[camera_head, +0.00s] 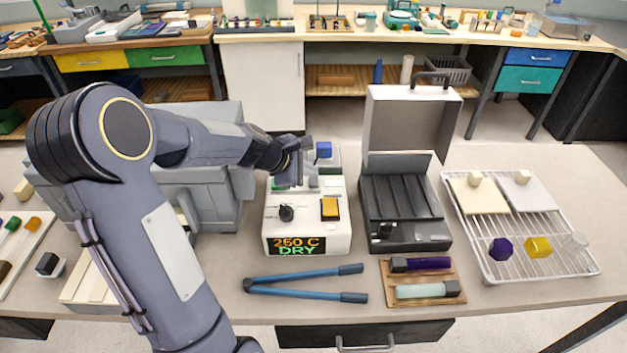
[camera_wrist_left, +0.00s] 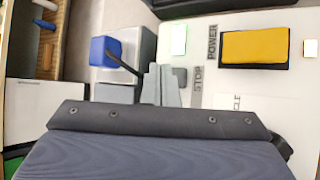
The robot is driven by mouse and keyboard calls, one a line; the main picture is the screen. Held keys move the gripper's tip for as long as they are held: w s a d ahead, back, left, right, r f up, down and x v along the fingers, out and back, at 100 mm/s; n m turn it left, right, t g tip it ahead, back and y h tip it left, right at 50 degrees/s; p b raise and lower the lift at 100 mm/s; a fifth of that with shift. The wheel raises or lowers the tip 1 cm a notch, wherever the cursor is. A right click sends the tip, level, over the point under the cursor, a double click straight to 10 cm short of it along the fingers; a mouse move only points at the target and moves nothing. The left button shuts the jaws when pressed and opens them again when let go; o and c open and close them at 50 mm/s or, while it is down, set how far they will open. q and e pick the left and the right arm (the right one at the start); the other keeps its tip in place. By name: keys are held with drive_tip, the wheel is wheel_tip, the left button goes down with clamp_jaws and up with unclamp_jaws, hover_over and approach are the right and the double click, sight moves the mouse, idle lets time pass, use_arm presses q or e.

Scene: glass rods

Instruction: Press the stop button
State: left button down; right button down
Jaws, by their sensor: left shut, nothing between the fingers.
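A white machine (camera_head: 275,236) stands on the bench, with a lit display reading "250 C DRY", a black knob (camera_head: 286,213) and an orange switch (camera_head: 330,208). In the left wrist view, the switch (camera_wrist_left: 254,47) lies beside a POWER label. A STOP label (camera_wrist_left: 198,79) shows nearby, with a small dark part (camera_wrist_left: 180,77) next to it, partly covered by my finger; I cannot tell for certain that it is the stop button. My left gripper (camera_head: 302,160) is shut and empty over the machine's rear part. Its grey fingers (camera_wrist_left: 161,86) show close to the label; contact is unclear.
A blue block (camera_head: 323,149) stands behind the machine. An open dark case (camera_head: 406,246) is at its right, then a wire rack (camera_head: 470,235). A large grey machine (camera_head: 215,195) stands left, partly behind my arm.

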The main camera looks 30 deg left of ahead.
sight(310, 182)
use_arm(q)
drive_tip(key=shift+f, duration=0.1)
idle(0.3)
drive_tip(key=shift+f+b, duration=0.35)
drive_tip(key=shift+b, duration=0.05)
drive_tip(key=shift+f+b, duration=0.5)
idle(0.5)
idle(0.4)
drive_tip(key=shift+r+p, duration=0.9)
drive_tip(key=shift+r, duration=0.05)
wheel_tip(310, 182, up, 5)
drive_tip(key=p, duration=0.4)
drive_tip(key=shift+p, duration=0.4)
